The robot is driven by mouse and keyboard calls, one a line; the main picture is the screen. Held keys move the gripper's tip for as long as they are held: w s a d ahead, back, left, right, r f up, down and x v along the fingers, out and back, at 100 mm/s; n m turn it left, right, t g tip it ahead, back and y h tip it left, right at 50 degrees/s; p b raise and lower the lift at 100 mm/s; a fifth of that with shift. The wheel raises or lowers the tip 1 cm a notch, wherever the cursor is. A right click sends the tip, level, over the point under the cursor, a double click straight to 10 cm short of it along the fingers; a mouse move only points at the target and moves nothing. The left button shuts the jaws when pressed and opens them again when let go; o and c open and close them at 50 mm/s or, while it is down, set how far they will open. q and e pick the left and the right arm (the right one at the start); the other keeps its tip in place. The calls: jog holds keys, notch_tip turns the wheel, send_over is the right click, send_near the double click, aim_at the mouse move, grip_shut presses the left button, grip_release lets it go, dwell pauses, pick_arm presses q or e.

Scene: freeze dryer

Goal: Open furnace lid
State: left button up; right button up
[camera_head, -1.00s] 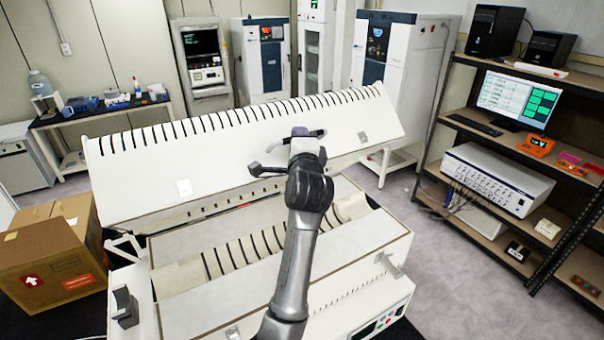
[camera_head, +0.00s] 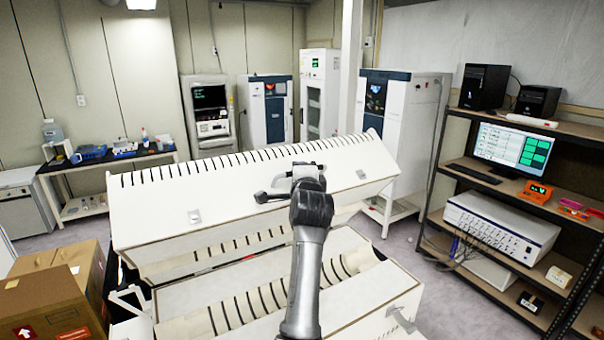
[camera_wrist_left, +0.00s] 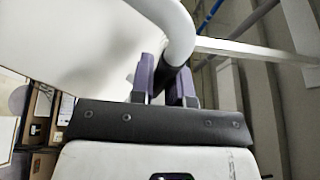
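The white furnace lid (camera_head: 235,202) stands raised and tilted above the open furnace body (camera_head: 255,302) in the head view. The slotted chamber (camera_head: 345,265) shows beneath it. My left gripper (camera_head: 303,172) is at the middle of the lid's outer face, at the handle. In the left wrist view a white curved handle (camera_wrist_left: 178,30) passes between the two dark fingers (camera_wrist_left: 166,85), which appear closed around it. The exact contact is partly hidden. My right gripper is in neither view.
Cardboard boxes (camera_head: 75,280) stand close to the furnace's left. A shelf rack (camera_head: 465,265) with a monitor (camera_head: 515,110) and instruments stands on the right. Tall cabinets (camera_head: 400,105) are behind the furnace. Grey floor (camera_head: 410,240) is clear between furnace and rack.

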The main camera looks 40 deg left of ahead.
pick_arm(q)
jog(key=o, duration=0.4)
jog(key=shift+c, duration=0.2)
jog(key=shift+s+d+f+b, duration=0.2)
jog(key=shift+s+d+b, duration=0.1)
jog(key=shift+d+b, duration=0.1)
jog(key=b+v, duration=0.5)
jog(key=v, duration=0.8)
jog(key=shift+r, duration=0.2)
jog(key=shift+a, duration=0.1)
